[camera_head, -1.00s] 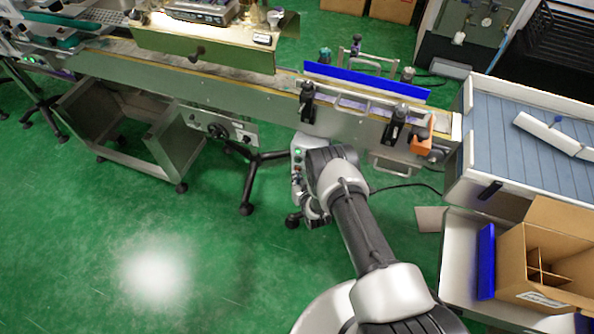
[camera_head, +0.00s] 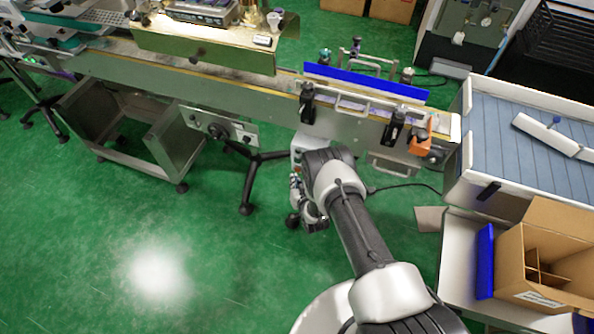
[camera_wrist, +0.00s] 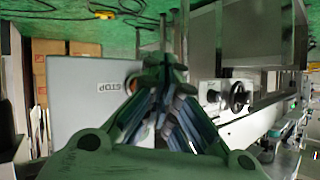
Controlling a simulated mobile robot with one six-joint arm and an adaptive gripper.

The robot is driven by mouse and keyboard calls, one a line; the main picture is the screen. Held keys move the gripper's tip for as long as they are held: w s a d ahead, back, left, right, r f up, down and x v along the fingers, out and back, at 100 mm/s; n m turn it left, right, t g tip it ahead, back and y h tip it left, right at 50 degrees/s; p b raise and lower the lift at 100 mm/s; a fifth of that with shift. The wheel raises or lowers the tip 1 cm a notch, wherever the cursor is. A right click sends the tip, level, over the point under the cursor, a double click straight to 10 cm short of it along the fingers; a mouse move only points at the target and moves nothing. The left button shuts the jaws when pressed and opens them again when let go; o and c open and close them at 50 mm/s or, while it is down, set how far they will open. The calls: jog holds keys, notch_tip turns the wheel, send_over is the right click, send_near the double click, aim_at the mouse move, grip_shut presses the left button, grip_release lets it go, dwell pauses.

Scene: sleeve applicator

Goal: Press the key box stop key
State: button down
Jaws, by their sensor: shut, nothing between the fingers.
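The key box shows in the wrist view as a large light grey panel (camera_wrist: 85,110) with the word STOP printed upside down. Beside that word, a round key with a brownish rim (camera_wrist: 131,80) is partly hidden behind my fingers. My gripper (camera_wrist: 165,65) is shut and empty, its fingertips in front of the panel at the key's right side in the picture. I cannot tell whether they touch it. In the head view the key box (camera_head: 303,143) stands below the conveyor, mostly hidden by my arm. My gripper is partly hidden there beside it.
The conveyor (camera_head: 240,85) runs along behind the key box. A black tripod stand (camera_head: 250,180) and a cable lie close by. A cardboard box (camera_head: 545,255) stands at right. The green floor at left front is clear.

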jog(key=s, duration=0.1)
jog(key=s+a+p, duration=0.1)
jog(key=s, duration=0.2)
jog(key=shift+s+a+p, duration=0.35)
jog(key=shift+p, duration=0.05)
dwell(0.8)
